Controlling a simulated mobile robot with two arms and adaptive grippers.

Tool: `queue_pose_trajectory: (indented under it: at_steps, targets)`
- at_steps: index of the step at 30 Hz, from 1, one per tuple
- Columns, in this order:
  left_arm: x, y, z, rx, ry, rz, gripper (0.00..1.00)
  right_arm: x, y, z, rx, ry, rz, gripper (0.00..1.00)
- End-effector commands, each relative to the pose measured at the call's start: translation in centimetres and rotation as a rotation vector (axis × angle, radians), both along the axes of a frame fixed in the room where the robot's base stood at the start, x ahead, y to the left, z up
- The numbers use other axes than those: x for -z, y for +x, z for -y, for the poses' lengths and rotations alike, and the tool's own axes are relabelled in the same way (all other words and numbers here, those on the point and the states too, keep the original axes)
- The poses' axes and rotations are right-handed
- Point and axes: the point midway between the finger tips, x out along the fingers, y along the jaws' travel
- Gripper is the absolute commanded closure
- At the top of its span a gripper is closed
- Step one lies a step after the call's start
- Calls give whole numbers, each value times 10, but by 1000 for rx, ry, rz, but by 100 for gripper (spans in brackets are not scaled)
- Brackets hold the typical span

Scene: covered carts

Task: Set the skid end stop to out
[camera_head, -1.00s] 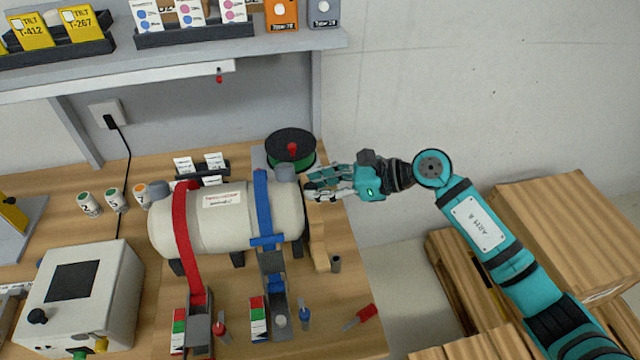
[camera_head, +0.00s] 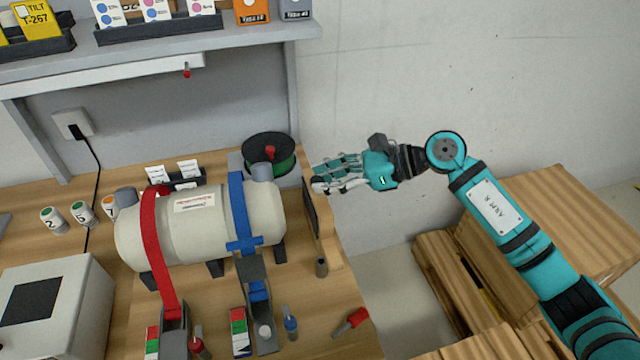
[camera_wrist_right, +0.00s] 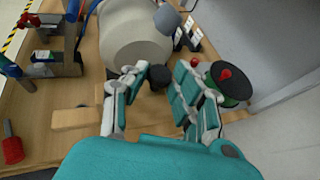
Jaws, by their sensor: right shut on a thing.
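The skid end stop (camera_head: 328,238) is a wooden upright with a dark pad on its inner face. It stands at the right end of the cream tank (camera_head: 258,212), with a gap between pad and tank. In the wrist view a dark round knob (camera_wrist_right: 160,77) shows between the fingers (camera_wrist_right: 155,88). My left gripper is not in view.
Red (camera_head: 152,240) and blue (camera_head: 240,215) straps cross the tank. Wooden crates (camera_head: 545,215) stand right of the table.

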Motion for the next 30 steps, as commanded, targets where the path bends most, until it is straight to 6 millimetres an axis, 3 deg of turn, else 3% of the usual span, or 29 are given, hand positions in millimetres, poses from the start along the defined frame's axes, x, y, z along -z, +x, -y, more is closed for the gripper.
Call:
queue_pose_trajectory:
  at_steps: [4, 5, 6, 17, 30]
  targets:
    - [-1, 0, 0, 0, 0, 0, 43, -1, 0, 0, 1, 0, -1, 100]
    - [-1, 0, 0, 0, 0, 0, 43, -1, 0, 0, 1, 0, -1, 71]
    - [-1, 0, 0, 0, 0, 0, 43, -1, 0, 0, 1, 0, -1, 66]
    - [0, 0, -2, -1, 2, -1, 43, -3, -1, 5, 1, -1, -1, 66]
    - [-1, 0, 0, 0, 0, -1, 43, -34, -16, 83, 4, -3, -1, 66]
